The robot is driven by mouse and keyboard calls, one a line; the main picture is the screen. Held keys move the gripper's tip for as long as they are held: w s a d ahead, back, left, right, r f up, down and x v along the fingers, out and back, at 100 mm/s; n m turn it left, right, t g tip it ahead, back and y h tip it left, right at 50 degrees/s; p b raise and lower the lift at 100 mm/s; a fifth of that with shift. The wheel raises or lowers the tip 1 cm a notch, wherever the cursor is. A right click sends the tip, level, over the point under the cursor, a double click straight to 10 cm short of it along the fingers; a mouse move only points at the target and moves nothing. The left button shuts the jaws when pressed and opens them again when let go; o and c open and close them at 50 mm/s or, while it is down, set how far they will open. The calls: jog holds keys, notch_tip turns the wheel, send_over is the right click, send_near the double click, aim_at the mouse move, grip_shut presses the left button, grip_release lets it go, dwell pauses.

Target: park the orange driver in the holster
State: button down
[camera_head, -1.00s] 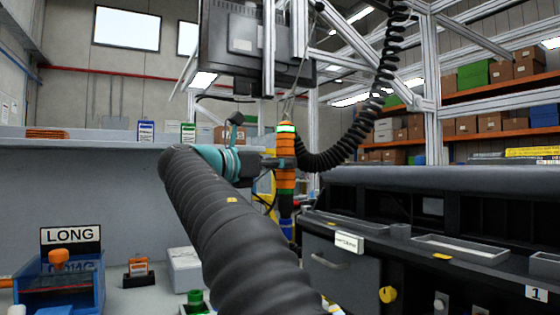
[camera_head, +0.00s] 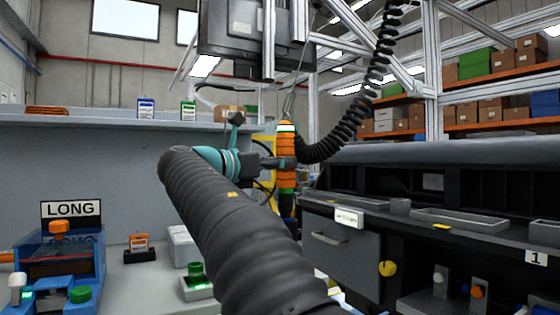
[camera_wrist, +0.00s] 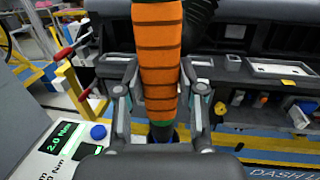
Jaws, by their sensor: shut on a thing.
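The orange driver (camera_head: 287,178) hangs upright in the middle of the head view, with dark bands around its body and a green and white ring near its top. A coiled black hose rises beside it. My gripper (camera_head: 284,163) is shut around its body from the left. In the wrist view the driver (camera_wrist: 157,50) stands between the two fingers of my gripper (camera_wrist: 160,95), its dark lower end pointing down. I cannot make out the holster with certainty in either view.
A torque display (camera_wrist: 65,137) shows in the wrist view.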

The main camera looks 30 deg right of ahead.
aim_at(280, 189)
jog(key=shift+f+b, duration=1.55)
jog(key=shift+f, duration=1.25)
jog(key=shift+p, duration=0.4)
jog(key=shift+f, duration=0.2)
jog(key=c, duration=0.6)
grip_release()
jog(key=v, duration=1.2)
